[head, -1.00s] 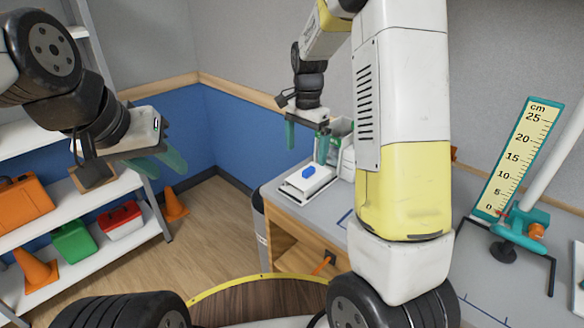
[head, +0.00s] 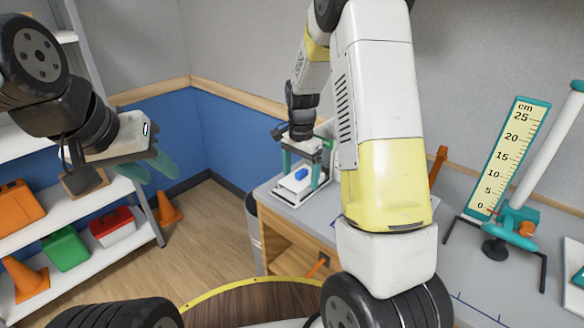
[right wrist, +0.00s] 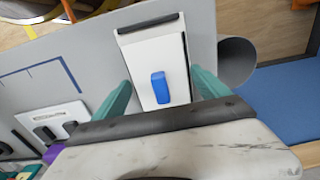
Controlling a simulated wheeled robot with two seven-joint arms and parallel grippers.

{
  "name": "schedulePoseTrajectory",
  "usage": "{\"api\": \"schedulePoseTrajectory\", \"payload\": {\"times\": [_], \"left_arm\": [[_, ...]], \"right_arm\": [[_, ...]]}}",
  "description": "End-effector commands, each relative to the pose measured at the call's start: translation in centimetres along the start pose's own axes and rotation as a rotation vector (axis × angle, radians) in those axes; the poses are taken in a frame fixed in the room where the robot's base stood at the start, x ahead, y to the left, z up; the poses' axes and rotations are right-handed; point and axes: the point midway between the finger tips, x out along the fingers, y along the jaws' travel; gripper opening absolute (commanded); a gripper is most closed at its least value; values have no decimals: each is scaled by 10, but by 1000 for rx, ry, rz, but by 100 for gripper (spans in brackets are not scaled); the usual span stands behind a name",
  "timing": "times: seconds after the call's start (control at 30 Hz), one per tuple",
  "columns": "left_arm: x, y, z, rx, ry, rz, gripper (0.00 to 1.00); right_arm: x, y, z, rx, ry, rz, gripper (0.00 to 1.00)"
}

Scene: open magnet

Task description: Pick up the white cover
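The white cover (head: 290,188) is a flat white plate with a blue handle (head: 301,175) on top, lying on the grey bench at its far left end. In the right wrist view the cover (right wrist: 146,54) has its blue handle (right wrist: 158,87) between my two teal fingertips. My right gripper (head: 302,167) is open over the cover, pointing down, with one finger on either side of the handle and apart from it. It also shows in the right wrist view (right wrist: 160,92). My left gripper (head: 155,168) is open and empty, in the air by the shelves.
A ruler board (head: 507,158) and a white tube stand on the bench to the right. A grey bin (head: 253,225) stands beside the bench's left end. White plates with dark slots (right wrist: 50,120) lie left of the cover in the wrist view. Shelves hold boxes and cones.

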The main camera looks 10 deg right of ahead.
Motion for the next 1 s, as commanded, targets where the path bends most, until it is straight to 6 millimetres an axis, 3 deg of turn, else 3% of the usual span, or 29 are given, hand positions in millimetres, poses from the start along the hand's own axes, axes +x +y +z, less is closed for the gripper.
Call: {"api": "schedulePoseTrajectory", "payload": {"times": [0.03,0.23,0.27,0.57,0.87,1.0], "left_arm": [[0,0,0,0,0,0,36],[0,0,0,0,0,0,36],[0,0,0,0,0,0,36],[0,0,0,0,0,0,36],[0,0,0,0,0,0,36],[0,0,0,0,0,0,36]], "right_arm": [[0,0,0,0,0,0,73],[0,0,0,0,0,0,34],[0,0,0,0,0,0,32],[-3,0,0,0,1,-1,32],[-35,-1,0,-1,2,-4,32],[-39,12,23,-4,-2,-1,32]]}}
